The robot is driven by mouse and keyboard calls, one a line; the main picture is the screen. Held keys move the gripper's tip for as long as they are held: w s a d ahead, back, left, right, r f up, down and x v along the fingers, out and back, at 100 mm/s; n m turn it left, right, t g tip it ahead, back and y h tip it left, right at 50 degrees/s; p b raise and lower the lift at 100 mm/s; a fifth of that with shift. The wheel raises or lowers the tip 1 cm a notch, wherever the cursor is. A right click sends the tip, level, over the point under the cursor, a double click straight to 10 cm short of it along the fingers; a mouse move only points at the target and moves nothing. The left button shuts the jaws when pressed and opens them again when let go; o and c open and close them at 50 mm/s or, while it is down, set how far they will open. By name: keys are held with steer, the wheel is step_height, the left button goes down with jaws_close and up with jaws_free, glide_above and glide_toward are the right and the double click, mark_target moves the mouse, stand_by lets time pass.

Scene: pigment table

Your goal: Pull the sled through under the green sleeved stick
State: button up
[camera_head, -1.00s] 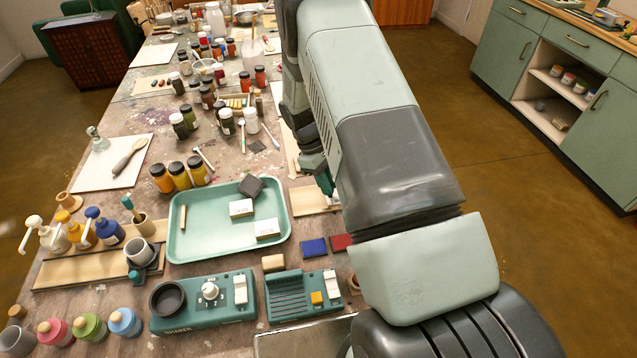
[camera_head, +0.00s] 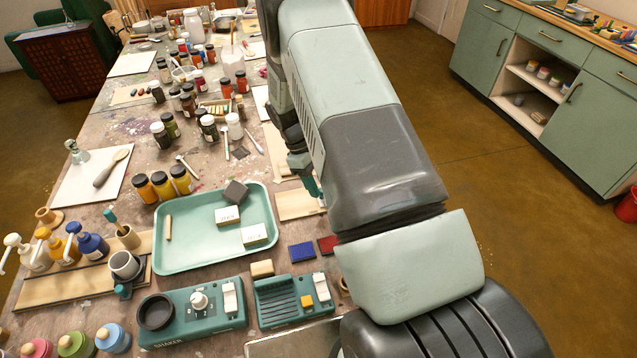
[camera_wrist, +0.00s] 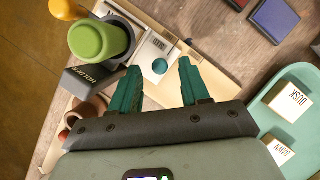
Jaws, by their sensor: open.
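In the wrist view a green rounded stick end (camera_wrist: 98,41) with a dark grey collar stands at the dark block marked HOLDER (camera_wrist: 88,78). Right beside it is a pale flat piece with a small printed label (camera_wrist: 157,44) and a round teal spot or knob (camera_wrist: 159,66); it looks like the sled, but I cannot read the label surely. My gripper (camera_wrist: 159,75) is open, its teal fingers on either side of the teal knob, with nothing visibly clamped. In the head view my gripper (camera_head: 313,184) is mostly behind my arm, which hides stick and sled.
A pale wooden board (camera_head: 297,205) lies under the gripper area. A teal tray (camera_head: 185,262) with blocks is left of it. Blue (camera_head: 302,252) and red (camera_head: 327,245) pads lie in front. An orange-yellow object (camera_wrist: 68,8) is near the stick. Jars crowd the table farther back.

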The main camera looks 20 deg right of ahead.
steer(key=v, duration=1)
steer(key=s+r+m+t+y, duration=0.15)
steer(key=s+r, duration=0.35)
steer(key=r, duration=0.7)
steer(key=s+r+m+t, duration=0.3)
steer(key=s+r, duration=0.3)
steer(key=r, duration=0.7)
steer(key=s+a+r+m+t+y, duration=0.1)
steer(key=s+r+m+t, duration=0.1)
steer(key=s, duration=0.7)
steer(key=s+r+m+t, duration=0.2)
steer(key=s+r, duration=0.1)
steer(key=s, duration=0.7)
steer(key=shift+s+a+r+y, duration=0.25)
steer(key=shift+a+r+y, duration=0.1)
steer(key=shift+a, duration=0.05)
